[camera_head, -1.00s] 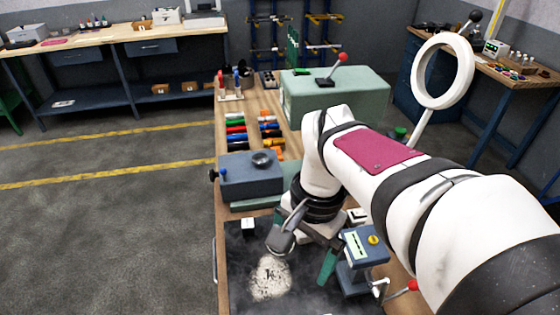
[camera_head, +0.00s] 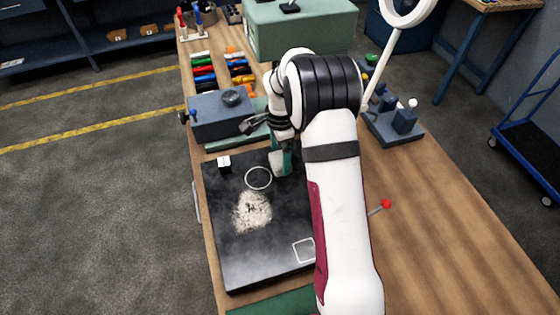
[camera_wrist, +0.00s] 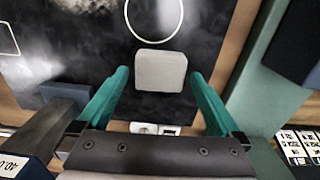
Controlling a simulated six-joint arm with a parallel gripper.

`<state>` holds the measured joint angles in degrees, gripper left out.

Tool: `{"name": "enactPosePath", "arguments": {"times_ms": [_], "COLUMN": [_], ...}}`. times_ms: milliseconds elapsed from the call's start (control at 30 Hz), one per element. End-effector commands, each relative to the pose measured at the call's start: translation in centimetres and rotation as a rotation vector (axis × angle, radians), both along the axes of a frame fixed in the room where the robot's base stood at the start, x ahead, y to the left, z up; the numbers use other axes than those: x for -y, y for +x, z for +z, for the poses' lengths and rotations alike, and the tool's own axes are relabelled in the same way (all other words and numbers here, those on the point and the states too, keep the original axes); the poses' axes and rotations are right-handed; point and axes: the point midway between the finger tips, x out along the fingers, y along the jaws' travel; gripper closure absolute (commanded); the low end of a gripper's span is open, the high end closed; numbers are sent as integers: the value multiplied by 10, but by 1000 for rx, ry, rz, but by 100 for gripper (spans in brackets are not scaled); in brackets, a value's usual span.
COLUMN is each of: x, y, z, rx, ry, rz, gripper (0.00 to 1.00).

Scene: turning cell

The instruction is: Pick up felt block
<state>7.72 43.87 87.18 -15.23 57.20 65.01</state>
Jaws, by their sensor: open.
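The felt block is a light grey, rounded block (camera_wrist: 160,70) lying on a black board (camera_head: 285,215), just beside a white ring mark on it. It also shows in the head view (camera_head: 277,164), partly hidden by my gripper. My gripper (camera_wrist: 160,78) has two green fingers, spread open, with their tips at either side of the block's near part. A small gap shows at the left finger; the right one looks very close to the block. I cannot tell how high the tips are above the board. In the head view my gripper (camera_head: 288,160) is mostly covered by my arm.
A small white cube (camera_head: 224,162) sits at the board's far left corner. White dust (camera_head: 252,211) and a white square outline mark the board. A blue-grey box (camera_head: 220,119) stands behind. A red-knobbed lever (camera_head: 386,204) is right of my arm.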

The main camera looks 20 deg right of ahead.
Motion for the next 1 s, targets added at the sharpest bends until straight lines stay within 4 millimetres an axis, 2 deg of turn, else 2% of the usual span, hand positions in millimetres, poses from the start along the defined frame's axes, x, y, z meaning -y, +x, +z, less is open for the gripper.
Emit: {"name": "enactPosePath", "arguments": {"times_ms": [33, 133, 367, 767, 1000], "x": [0, 0, 0, 0, 0], "y": [-1, 0, 0, 0, 0], "z": [-10, -22, -24, -23, -21], "rx": [-4, -1, 1, 1, 2], "ry": [1, 0, 0, 0, 0], "rz": [0, 2, 1, 1, 2], "gripper": [0, 0, 0, 72, 74]}}
